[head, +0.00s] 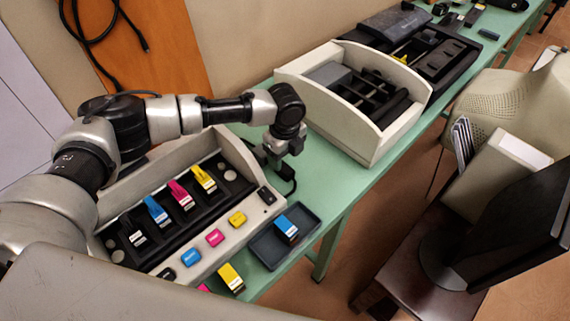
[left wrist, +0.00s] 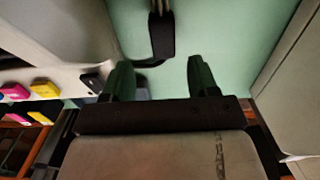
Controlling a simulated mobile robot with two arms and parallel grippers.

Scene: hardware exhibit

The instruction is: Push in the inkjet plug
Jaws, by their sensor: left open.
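The inkjet unit (head: 250,215) is a beige housing with a black cartridge bay, at the lower left of the head view. In the left wrist view, a black block that looks like the plug (left wrist: 162,36) lies over the green table, with pale strips at its top end and a dark cable curving left toward the housing. My left gripper (left wrist: 160,78) is open, its two dark green fingers apart and nothing between them; the plug is ahead of them. In the head view my left gripper (head: 276,152) is beside the housing's far right end, largely hiding the plug. My right gripper is out of view.
A dark tray (head: 262,247) with a blue cartridge (head: 287,227) sits in front of the housing, near a yellow cartridge (head: 231,277). A second opened beige unit (head: 385,145) stands farther along the green table (head: 330,178). Bare table lies between the units.

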